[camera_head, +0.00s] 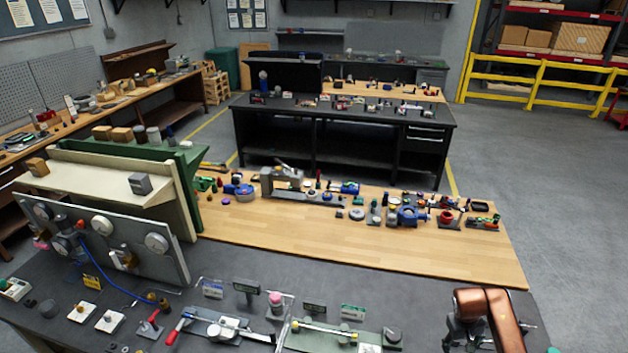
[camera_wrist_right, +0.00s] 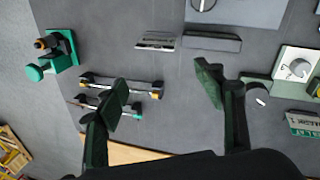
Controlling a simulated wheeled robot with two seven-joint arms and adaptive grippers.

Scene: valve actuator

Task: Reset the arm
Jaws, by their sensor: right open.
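My right arm is copper-coloured and reaches down at the lower right of the head view. Its dark right gripper (camera_head: 466,332) is partly hidden by the arm there. My left gripper is not in view. No single object in these frames is clearly marked as the task's own.
In the wrist view, a green fixture (camera_wrist_right: 60,50), brass-ended rods (camera_wrist_right: 122,83), dark blocks (camera_wrist_right: 212,42) and a dial plate (camera_wrist_right: 298,68) surround the fingers. In the head view, a wooden board (camera_head: 350,240) with valve parts lies behind, and an upright panel (camera_head: 110,245) stands left.

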